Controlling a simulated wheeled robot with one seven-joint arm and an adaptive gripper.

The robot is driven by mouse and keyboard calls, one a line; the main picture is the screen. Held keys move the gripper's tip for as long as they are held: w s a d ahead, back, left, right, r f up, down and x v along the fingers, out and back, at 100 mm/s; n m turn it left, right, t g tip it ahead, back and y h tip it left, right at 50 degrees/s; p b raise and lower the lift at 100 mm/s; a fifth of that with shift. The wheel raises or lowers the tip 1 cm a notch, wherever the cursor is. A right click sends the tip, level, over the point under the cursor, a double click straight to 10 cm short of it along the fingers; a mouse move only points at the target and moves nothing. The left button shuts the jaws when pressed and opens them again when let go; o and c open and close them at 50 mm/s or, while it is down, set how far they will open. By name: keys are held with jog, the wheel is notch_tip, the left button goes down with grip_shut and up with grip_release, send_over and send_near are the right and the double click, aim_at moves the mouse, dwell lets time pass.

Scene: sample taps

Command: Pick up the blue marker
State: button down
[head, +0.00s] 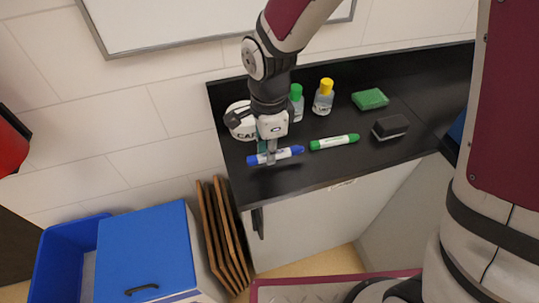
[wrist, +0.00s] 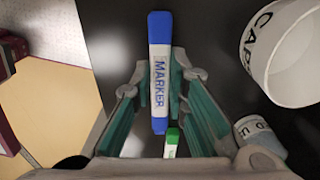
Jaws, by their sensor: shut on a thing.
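The blue marker (head: 289,152) has a white label and blue ends, and lies level at the left part of the black counter in the head view. In the wrist view the blue marker (wrist: 159,75) runs up the picture between the fingers. My gripper (head: 271,158) is over its middle, pointing down. The gripper (wrist: 160,90) is shut on the marker, one finger on each side. Whether the marker touches the counter or is just above it, I cannot tell.
On the black counter (head: 310,173) a green marker (head: 335,142) lies to the right. A black eraser (head: 390,127), green sponge (head: 370,99), yellow-capped bottle (head: 323,97), green-capped bottle (head: 297,101) and white cup (head: 240,121) stand around. A blue bin (head: 55,262) is below left.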

jog(key=s+r+p, duration=0.2)
jog(key=s+p, duration=0.3)
jog(key=s, duration=1.1)
jog(key=shift+d+r, duration=0.25)
jog(key=shift+d, duration=0.1)
